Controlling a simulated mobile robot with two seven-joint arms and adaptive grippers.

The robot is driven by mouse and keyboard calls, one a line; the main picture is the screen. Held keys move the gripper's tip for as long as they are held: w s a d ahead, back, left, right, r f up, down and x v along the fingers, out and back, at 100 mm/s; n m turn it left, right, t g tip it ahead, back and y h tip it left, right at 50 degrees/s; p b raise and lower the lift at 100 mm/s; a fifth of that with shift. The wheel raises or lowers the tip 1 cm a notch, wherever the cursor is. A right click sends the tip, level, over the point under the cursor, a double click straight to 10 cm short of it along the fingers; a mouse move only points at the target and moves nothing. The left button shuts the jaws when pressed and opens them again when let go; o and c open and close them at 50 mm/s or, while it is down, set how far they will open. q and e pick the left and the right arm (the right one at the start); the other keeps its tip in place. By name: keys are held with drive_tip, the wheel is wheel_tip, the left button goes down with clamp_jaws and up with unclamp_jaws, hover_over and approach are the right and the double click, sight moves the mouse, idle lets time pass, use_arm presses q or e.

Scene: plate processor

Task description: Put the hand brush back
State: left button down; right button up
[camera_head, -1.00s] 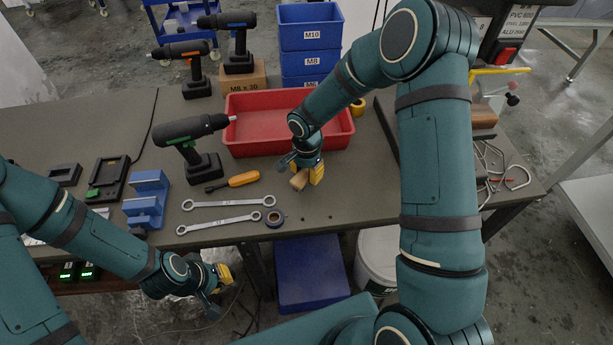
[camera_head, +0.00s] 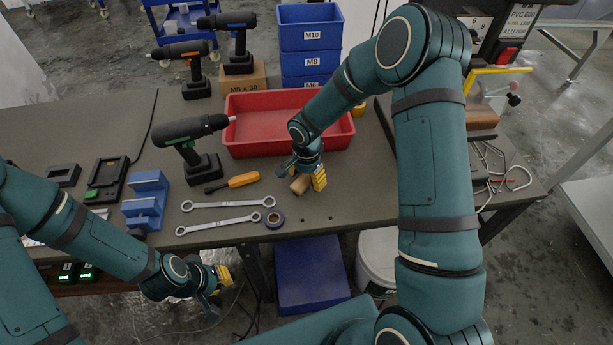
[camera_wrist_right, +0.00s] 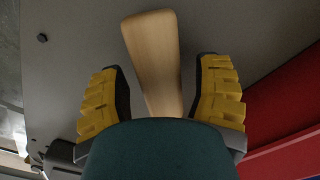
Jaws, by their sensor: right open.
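The hand brush shows only as its pale wooden handle (camera_wrist_right: 154,58), which lies between the two yellow fingers of my right gripper (camera_wrist_right: 160,100) in the right wrist view. The fingers are open, with a gap on each side of the handle. In the head view the handle end (camera_head: 300,184) shows on the table beside my right gripper (camera_head: 311,180), in front of the red tray. The rest of the brush is hidden by the gripper. My left gripper (camera_head: 222,279) is off the table's front edge, far from the brush; its jaw opening is unclear.
The red tray (camera_head: 247,145) stands just behind my right gripper. A screwdriver (camera_head: 243,180), two wrenches (camera_head: 225,203), a tape roll (camera_head: 274,220) and a black-green drill (camera_head: 190,140) lie to the left. A white bucket (camera_head: 374,260) stands below the front edge.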

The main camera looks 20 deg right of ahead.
sight(307, 176)
use_arm(q)
wheel_tip(307, 176, up, 2)
drive_tip(key=shift+w+r+p, duration=0.1)
drive_tip(key=shift+p, duration=0.9)
use_arm(e)
wheel_tip(307, 176, up, 12)
drive_tip(key=shift+r, duration=0.15)
